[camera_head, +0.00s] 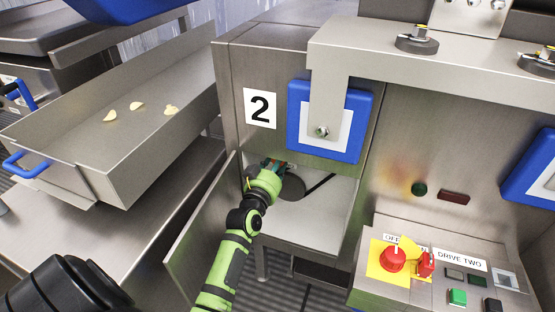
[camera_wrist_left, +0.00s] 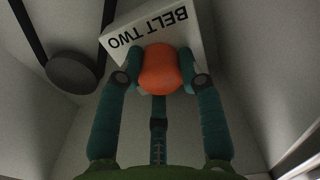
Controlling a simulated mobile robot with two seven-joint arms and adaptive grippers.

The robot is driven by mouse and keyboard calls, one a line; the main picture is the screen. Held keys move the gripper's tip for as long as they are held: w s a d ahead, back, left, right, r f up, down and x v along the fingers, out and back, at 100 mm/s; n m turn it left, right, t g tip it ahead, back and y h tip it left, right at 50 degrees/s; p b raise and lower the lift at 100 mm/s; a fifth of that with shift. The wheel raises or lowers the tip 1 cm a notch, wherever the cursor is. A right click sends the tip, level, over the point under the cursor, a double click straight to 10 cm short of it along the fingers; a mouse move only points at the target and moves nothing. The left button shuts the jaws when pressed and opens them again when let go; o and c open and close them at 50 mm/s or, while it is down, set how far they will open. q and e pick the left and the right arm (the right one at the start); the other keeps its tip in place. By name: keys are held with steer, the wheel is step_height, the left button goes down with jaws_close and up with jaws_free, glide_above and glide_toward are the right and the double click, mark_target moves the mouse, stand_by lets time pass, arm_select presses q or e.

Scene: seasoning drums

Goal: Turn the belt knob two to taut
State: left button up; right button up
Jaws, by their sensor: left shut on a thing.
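The orange belt knob (camera_wrist_left: 160,70) shows in the left wrist view in front of a white label plate reading BELT TWO (camera_wrist_left: 197,30). My left gripper (camera_wrist_left: 158,76) has a teal finger on each side of the knob and is shut on it. In the head view my left gripper (camera_head: 274,166) reaches into the open cabinet marked 2 (camera_head: 238,95). The knob is hard to make out there. I cannot tell the knob's turned position. My right gripper is in neither view.
A dark round pulley with a belt (camera_wrist_left: 72,72) sits beside the label. The cabinet's open door (camera_head: 203,240) stands left of my arm. A control panel with a red stop button (camera_head: 392,259) is at right. A steel tray (camera_head: 75,145) with several pale chips is at left.

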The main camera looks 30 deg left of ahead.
arm_select(q)
steer(key=shift+d+f, duration=0.1)
steer(key=shift+f, duration=0.45)
steer(key=o, duration=1.1)
steer(key=shift+o, duration=0.2)
steer(key=shift+r, duration=0.2)
steer(key=v, duration=1.2)
